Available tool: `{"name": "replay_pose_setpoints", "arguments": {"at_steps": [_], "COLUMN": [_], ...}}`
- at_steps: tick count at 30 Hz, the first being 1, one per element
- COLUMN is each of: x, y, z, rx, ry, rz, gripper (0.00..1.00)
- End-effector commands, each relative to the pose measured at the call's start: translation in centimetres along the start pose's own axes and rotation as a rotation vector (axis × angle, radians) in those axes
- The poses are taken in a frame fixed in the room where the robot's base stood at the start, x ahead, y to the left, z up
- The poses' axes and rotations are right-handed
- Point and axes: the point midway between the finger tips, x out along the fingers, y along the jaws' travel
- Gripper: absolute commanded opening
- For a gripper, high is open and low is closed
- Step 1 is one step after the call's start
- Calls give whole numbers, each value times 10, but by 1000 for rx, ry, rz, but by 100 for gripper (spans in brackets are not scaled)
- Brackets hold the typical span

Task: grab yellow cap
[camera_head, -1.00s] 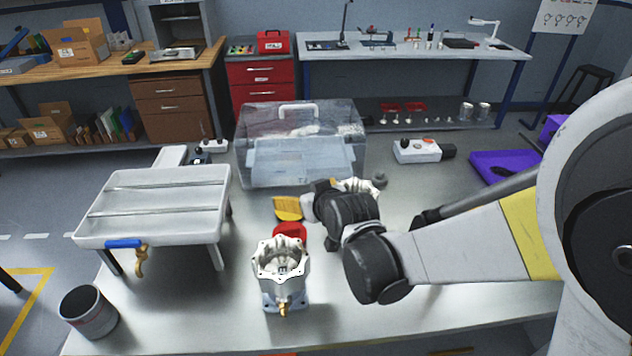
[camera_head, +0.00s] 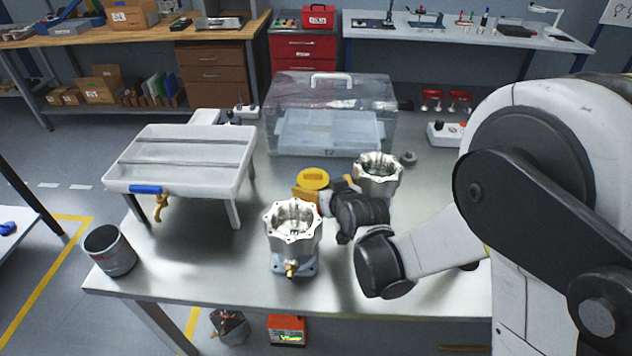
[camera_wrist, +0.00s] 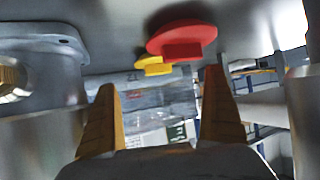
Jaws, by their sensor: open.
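The yellow cap (camera_head: 313,178) is a round disc on the steel table, behind the near housing and in front of the clear bin. The wrist view, with the table at its top, shows it small (camera_wrist: 153,66) beyond a larger, nearer red cap (camera_wrist: 182,40). My gripper (camera_head: 308,194) is low over the table at the yellow cap in the head view, partly overlapping it. In the wrist view my two tan fingers (camera_wrist: 160,84) are spread, with nothing held; the yellow cap appears ahead between them. The red cap is hidden in the head view.
A near housing (camera_head: 293,222) with a brass fitting stands close to my gripper. A second housing (camera_head: 377,172) stands behind my wrist.

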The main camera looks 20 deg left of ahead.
Motion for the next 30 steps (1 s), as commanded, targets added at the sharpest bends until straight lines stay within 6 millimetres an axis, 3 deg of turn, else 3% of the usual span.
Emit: {"name": "replay_pose_setpoints", "arguments": {"at_steps": [6, 11, 19, 27, 28, 30], "x": [38, 50, 90, 96, 96, 96], "y": [0, 1, 5, 5, 5, 5], "z": [2, 2, 6, 4, 4, 4], "rx": [0, 0, -2, -3, -3, -3], "ry": [0, 0, -2, -4, -4, -4], "rz": [0, 0, 0, 0, 0, 0], "gripper": [100, 100, 100, 100, 94, 72]}}
